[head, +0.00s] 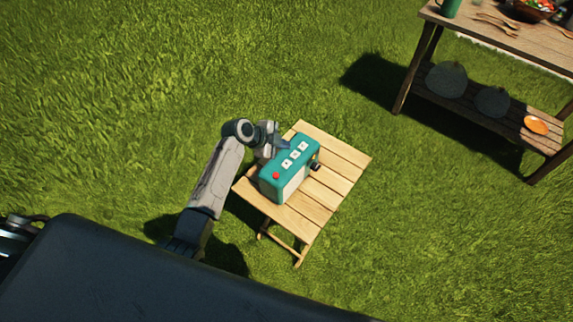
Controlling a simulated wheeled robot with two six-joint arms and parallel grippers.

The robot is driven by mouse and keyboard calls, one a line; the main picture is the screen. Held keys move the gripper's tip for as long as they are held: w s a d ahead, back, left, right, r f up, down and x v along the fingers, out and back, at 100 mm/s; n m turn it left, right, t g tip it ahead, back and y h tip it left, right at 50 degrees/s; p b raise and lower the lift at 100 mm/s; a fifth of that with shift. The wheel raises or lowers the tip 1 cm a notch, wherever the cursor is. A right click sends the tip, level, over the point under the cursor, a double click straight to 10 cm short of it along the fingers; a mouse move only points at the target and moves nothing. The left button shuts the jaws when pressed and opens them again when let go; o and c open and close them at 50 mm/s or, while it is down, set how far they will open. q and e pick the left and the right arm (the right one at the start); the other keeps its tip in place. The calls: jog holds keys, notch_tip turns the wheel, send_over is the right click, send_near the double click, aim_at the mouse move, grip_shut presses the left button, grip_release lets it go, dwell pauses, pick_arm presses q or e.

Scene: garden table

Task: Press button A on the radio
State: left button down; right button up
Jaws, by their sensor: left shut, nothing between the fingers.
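A teal radio (289,172) stands on a small slatted wooden table (341,162). Its top has a red round button (276,176) near the front-left end and a row of white square buttons (295,154) running toward the far end. The letters on the buttons are too small to read. My left gripper (280,146) is shut and empty at the left side of the radio, close to the far white buttons. I cannot tell whether its fingertips touch the radio. My right gripper is not in view.
A larger wooden table (512,38) stands at the upper right with a green mug (450,8), wooden utensils and a bowl of food on top. Open grass surrounds the small table.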

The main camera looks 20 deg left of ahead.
aim_at(283, 165)
pick_arm(q)
notch_tip(283, 165, down, 6)
jog(key=b, duration=0.4)
jog(key=shift+f, duration=0.2)
jog(key=shift+f+b, duration=0.4)
jog(key=shift+b, duration=0.05)
dwell(1.2)
jog(key=shift+f+b, duration=0.4)
jog(key=shift+b, duration=0.1)
jog(key=shift+f+b, duration=0.35)
jog(key=shift+b, duration=0.05)
dwell(0.5)
jog(key=shift+r, duration=0.1)
jog(key=shift+r+p, duration=0.55)
jog(key=shift+r, duration=0.15)
jog(key=shift+r+p, duration=1.75)
jog(key=shift+r, duration=0.75)
